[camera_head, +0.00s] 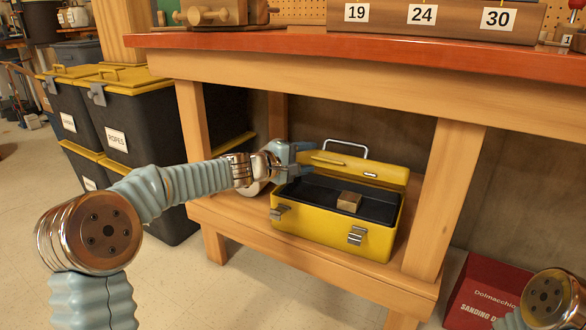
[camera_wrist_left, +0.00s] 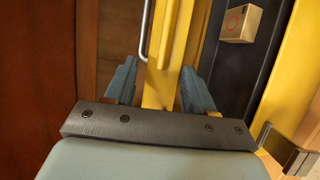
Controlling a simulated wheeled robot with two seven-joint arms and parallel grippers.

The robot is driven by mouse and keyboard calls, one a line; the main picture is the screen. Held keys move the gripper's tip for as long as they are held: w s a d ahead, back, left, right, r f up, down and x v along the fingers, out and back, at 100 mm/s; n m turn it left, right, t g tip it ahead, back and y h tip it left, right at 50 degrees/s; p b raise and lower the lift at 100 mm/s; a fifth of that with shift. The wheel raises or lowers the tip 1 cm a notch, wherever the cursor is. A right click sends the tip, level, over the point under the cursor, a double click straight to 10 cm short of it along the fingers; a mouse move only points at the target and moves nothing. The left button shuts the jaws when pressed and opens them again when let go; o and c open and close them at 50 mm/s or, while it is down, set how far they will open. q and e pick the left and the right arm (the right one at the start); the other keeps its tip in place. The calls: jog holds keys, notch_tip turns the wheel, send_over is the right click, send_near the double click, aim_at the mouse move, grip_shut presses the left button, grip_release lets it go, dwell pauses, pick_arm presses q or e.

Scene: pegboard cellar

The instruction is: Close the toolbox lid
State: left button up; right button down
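The yellow toolbox (camera_head: 325,233) stands on the lower shelf of the workbench. Its lid (camera_head: 375,172) is open and stands up at the back, with a metal carry handle (camera_head: 345,147) behind it. A small cardboard box (camera_head: 349,201) lies in the dark interior; it also shows in the left wrist view (camera_wrist_left: 240,22). My left gripper (camera_head: 306,160) is at the left end of the lid. In the left wrist view its fingers (camera_wrist_left: 158,88) stand apart, one on each side of the yellow lid, with a gap at the left finger. My right gripper is out of view.
The red-edged bench top (camera_head: 400,55) overhangs the shelf (camera_head: 310,262). A wooden leg (camera_head: 447,200) stands right of the toolbox, another (camera_head: 192,135) to the left. Black bins with yellow lids (camera_head: 140,125) are stacked at left. A red box (camera_head: 485,290) sits on the floor at right.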

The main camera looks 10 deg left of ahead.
pick_arm(q)
jog(key=shift+s+a+f, duration=0.35)
jog(key=shift+s+a, duration=0.3)
jog(key=shift+s, duration=0.2)
jog(key=shift+s+a+f, duration=0.35)
jog(key=shift+s+a, duration=0.25)
jog(key=shift+s, duration=0.2)
jog(key=v, duration=1.3)
jog(key=shift+s+a, duration=0.25)
jog(key=shift+a, duration=0.05)
jog(key=shift+r, duration=0.1)
